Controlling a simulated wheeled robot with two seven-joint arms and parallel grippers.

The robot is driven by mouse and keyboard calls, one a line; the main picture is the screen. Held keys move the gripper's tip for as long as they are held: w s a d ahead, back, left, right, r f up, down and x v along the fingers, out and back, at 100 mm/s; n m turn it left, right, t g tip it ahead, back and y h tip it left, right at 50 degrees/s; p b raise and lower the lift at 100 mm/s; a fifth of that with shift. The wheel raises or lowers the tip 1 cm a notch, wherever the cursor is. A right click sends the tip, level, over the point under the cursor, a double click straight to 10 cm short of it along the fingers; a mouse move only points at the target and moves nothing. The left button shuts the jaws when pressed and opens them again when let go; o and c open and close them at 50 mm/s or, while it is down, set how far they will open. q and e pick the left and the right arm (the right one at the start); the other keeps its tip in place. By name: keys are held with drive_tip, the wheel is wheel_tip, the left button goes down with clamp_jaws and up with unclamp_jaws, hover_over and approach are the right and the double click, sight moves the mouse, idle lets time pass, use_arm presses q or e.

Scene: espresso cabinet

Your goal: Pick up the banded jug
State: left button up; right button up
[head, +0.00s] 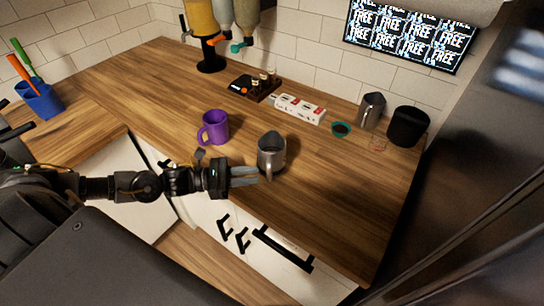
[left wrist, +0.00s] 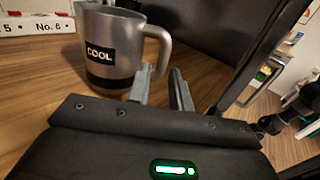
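The banded jug (head: 271,150) is a grey metal jug standing upright near the counter's front edge. In the left wrist view the jug (left wrist: 112,30) shows a "COOL" label, a dark band low on its body and a handle on the right. My left gripper (head: 256,174) reaches in from the left, its fingers at the jug's handle. In the left wrist view its two fingers (left wrist: 161,88) are apart, just in front of the handle's lower part. Whether they touch the handle is unclear. My right gripper is not seen.
A purple mug (head: 214,128) stands close to the left of the jug. Behind are a white numbered box (head: 299,108), a second metal jug (head: 371,110), a teal bowl (head: 341,130) and a black container (head: 408,127). The wooden counter (head: 340,210) is clear to the right.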

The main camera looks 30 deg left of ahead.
sight(269, 174)
use_arm(q)
drive_tip(key=shift+w+d, duration=0.15)
drive_tip(key=shift+d, duration=0.1)
drive_tip(key=shift+d+r+p, duration=0.2)
drive_tip(key=shift+p, duration=0.1)
drive_tip(key=p+x, duration=0.3)
drive_tip(key=x, duration=0.1)
drive_tip(key=shift+w+d+r, duration=0.1)
drive_tip(key=shift+d, duration=0.15)
drive_tip(key=shift+w+d, duration=0.1)
drive_tip(key=shift+d, duration=0.05)
clamp_jaws()
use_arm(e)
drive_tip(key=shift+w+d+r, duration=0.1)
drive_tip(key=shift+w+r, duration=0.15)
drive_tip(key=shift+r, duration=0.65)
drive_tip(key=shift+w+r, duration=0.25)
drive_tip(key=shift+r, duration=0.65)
